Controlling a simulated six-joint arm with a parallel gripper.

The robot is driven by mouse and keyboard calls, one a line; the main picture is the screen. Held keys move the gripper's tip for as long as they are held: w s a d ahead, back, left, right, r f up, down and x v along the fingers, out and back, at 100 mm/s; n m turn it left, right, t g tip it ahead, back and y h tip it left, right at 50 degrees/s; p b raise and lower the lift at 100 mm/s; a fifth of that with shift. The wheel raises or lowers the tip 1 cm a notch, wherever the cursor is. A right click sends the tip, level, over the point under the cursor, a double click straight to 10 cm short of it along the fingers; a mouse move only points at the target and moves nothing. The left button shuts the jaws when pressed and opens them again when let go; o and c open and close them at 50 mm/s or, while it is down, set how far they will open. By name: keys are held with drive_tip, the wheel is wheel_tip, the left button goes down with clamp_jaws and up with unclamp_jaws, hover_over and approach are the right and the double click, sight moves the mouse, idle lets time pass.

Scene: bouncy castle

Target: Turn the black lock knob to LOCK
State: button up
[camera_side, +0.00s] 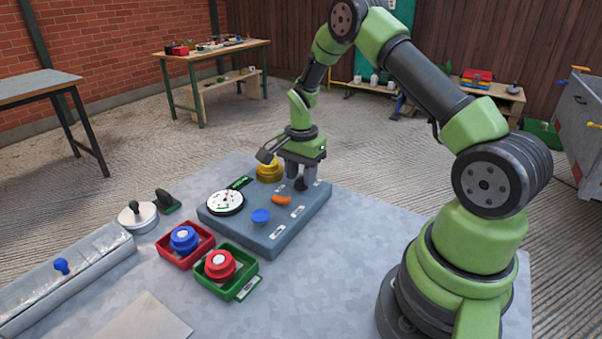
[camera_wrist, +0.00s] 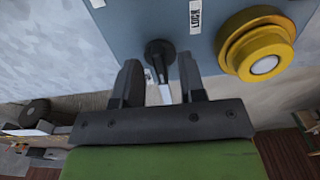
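The black lock knob (camera_wrist: 159,50) sits near the edge of a blue-grey panel (camera_side: 283,238). In the wrist view it lies between my fingertips, with a gap visible on both sides. My gripper (camera_wrist: 159,66) is open, one finger to each side of the knob. In the side view my gripper (camera_side: 301,176) points down over the panel's far right part, and the knob (camera_side: 300,185) shows small and dark by the fingertips. A white LOCK label (camera_wrist: 195,16) is on the panel beside the knob. I cannot read the knob's angle clearly.
A yellow button (camera_side: 269,171) stands close to my gripper. An orange handle (camera_side: 281,199), a blue knob (camera_side: 260,216) and a gauge (camera_side: 225,202) are also on the panel. Red (camera_side: 171,258) and green (camera_side: 231,284) trays hold buttons in front. The table's front right is clear.

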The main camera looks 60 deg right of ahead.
drive_tip(key=shift+f, duration=0.1)
clamp_jaws()
drive_tip(key=shift+n, duration=0.3)
drive_tip(key=n, duration=0.3)
drive_tip(key=shift+n, duration=0.4)
drive_tip(key=n, duration=0.4)
drive_tip(key=shift+n, duration=0.3)
drive_tip(key=n, duration=0.8)
drive_tip(key=shift+n, duration=0.6)
